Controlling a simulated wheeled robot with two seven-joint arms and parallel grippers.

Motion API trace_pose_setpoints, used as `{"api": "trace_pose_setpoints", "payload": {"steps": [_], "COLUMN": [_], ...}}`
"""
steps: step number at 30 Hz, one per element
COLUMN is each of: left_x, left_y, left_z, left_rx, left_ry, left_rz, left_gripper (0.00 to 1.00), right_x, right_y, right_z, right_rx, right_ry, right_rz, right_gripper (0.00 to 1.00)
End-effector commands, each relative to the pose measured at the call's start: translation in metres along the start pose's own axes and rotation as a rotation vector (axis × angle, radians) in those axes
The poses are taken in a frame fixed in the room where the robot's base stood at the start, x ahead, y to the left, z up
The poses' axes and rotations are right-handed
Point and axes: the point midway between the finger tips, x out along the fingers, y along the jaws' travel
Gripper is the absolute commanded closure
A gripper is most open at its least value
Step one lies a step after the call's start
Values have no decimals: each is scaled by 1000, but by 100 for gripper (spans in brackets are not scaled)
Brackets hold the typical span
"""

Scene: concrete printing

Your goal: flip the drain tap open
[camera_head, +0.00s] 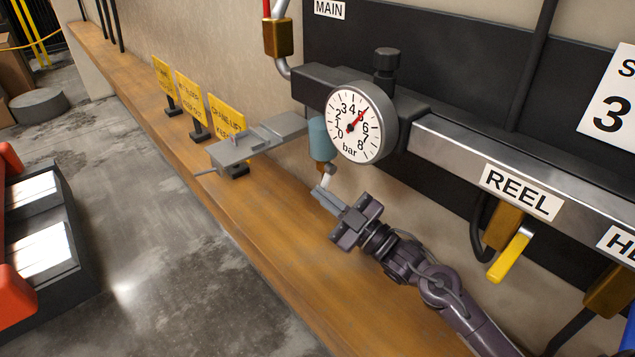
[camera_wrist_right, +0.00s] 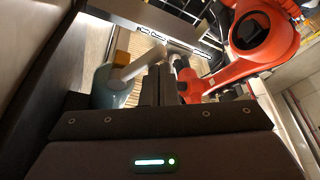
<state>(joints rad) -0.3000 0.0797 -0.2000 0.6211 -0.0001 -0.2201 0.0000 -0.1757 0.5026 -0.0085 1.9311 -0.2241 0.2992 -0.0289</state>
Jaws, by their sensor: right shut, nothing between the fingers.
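The drain tap is a small brass fitting under the teal filter bowl (camera_head: 320,138), with a pale lever (camera_head: 326,181) hanging down from it. In the right wrist view the bowl (camera_wrist_right: 108,88) is left of the fingers, and the pale lever (camera_wrist_right: 143,62) slants out from the brass fitting (camera_wrist_right: 122,57) towards the fingertips. My right gripper (camera_head: 323,196) is shut and empty, its fingertips at the lower end of the lever; I cannot tell if they touch it. My left gripper is not in view.
A grey flat tool or bracket (camera_head: 235,148) and several yellow signs (camera_head: 227,115) stand left, over the wooden ledge (camera_head: 265,215). A yellow-handled valve (camera_head: 510,255) hangs under the REEL label at right. The ledge below is clear.

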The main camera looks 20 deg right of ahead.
Motion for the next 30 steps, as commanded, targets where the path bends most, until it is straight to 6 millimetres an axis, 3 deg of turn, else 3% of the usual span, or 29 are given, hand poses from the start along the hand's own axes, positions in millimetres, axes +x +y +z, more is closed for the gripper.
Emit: {"api": "trace_pose_setpoints", "payload": {"steps": [12, 30], "left_x": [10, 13], "left_y": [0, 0], "left_z": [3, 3], "left_rx": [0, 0], "left_ry": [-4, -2], "left_rz": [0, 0], "left_gripper": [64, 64], "right_x": [-6, -8], "right_y": [9, 17], "right_z": [18, 24], "right_rx": [1, -1], "right_ry": [-6, -9], "right_rz": [0, 5], "right_gripper": [100, 100]}}
